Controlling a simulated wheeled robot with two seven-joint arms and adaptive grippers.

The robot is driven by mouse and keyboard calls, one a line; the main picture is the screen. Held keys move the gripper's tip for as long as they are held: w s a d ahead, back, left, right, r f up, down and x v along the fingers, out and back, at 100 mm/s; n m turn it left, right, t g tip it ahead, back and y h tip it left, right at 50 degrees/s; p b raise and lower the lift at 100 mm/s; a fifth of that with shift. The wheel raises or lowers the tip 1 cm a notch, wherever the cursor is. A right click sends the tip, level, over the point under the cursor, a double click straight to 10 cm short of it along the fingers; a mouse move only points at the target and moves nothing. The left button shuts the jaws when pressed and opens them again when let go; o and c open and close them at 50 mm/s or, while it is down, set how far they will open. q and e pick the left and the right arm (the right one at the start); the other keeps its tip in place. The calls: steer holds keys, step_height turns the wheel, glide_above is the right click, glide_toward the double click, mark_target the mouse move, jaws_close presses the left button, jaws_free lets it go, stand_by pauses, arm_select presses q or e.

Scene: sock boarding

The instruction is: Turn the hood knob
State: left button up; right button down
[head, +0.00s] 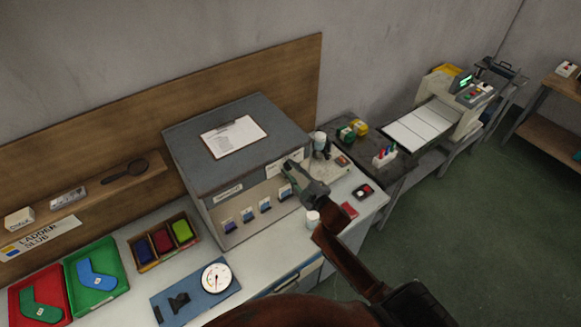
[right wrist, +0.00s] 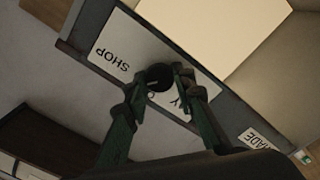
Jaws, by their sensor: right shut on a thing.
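The hood (head: 236,150) is a grey box on the bench with a light interior and socks or cards hanging inside its open front. My right gripper (head: 291,168) is at the right end of the hood's front upper edge. In the right wrist view, the fingers of my right gripper (right wrist: 165,80) are closed around a small dark round knob (right wrist: 159,76). The knob sits on a white label plate (right wrist: 118,55) reading "SHOP" and a partly covered word. The gripper hides the knob in the head view. My left gripper is not in view.
A clipboard (head: 234,136) lies on the hood. A red tray (head: 22,291), a green tray (head: 113,292), a wooden bin (head: 145,258) and a round dial (head: 217,278) stand left and in front. White-capped bottles (head: 320,140) stand right of the hood.

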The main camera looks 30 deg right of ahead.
steer(key=shift+m+p, duration=0.55)
steer(key=shift+m, duration=0.65)
steer(key=shift+f, duration=0.1)
steer(key=c, duration=1.6)
jaws_free()
steer(key=shift+s, duration=0.2)
steer(key=s, duration=0.7)
steer(key=s+d, duration=0.1)
steer(key=s, duration=0.3)
steer(key=shift+s, duration=0.35)
